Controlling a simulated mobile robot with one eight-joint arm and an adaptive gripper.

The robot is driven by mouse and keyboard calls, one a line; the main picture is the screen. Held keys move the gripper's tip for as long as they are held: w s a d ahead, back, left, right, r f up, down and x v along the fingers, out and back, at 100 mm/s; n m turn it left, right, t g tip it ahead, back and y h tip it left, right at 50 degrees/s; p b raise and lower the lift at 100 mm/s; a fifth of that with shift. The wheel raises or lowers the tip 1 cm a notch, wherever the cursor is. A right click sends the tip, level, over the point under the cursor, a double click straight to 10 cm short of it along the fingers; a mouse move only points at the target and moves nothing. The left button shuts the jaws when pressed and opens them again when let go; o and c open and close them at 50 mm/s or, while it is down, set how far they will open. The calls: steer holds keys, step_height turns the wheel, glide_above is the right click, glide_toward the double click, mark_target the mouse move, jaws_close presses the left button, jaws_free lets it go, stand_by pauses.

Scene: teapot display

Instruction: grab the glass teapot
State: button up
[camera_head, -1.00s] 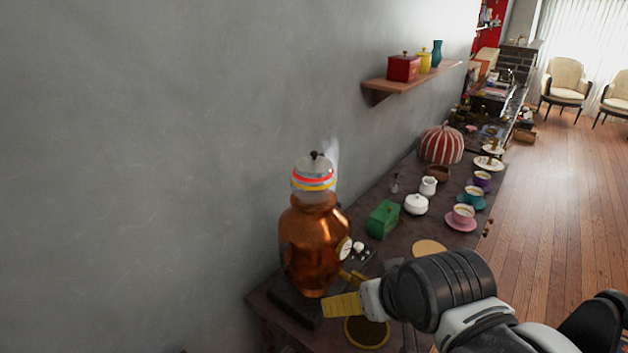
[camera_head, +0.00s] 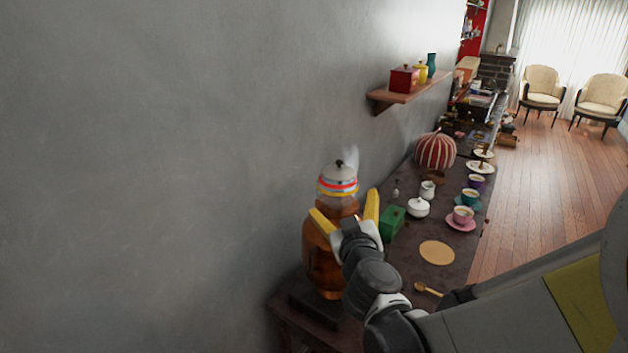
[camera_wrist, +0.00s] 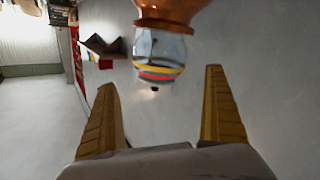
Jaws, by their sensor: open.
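The glass teapot (camera_head: 338,186) has a red and a yellow band, a pale lid and a dark knob. It sits on top of the copper samovar (camera_head: 321,262), with faint steam beside it. My gripper (camera_head: 345,208) is open and empty, its yellow fingers spread in front of the samovar's upper part, just below the teapot in the head view. In the wrist view the teapot (camera_wrist: 158,55) appears upside down, lined up with the gap between my fingers (camera_wrist: 160,82) and beyond their tips. My gripper hides part of the samovar's front.
The grey wall is close behind the samovar. A green box (camera_head: 391,222), a white sugar bowl (camera_head: 418,208) and several cups stand on the dark counter to the right. A wooden shelf (camera_head: 408,93) with canisters juts from the wall above. A round tan mat (camera_head: 436,253) lies nearby.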

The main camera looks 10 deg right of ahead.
mark_target(339, 194)
steer(key=shift+w+a, duration=0.2)
steer(key=w, duration=0.3)
steer(key=w+b, duration=0.1)
steer(key=w, duration=0.1)
steer(key=shift+w+d+f, duration=0.3)
steer(key=shift+d+f, duration=0.05)
steer(key=shift+d, duration=0.05)
steer(key=w, duration=0.1)
steer(key=w+b, duration=0.1)
steer(key=w, duration=0.1)
steer(key=w+f+b, duration=0.1)
steer(key=w, duration=0.1)
steer(key=shift+d, duration=0.3)
steer(key=shift+s+r, duration=0.1)
steer(key=shift+r, duration=0.05)
steer(key=c, duration=1.1)
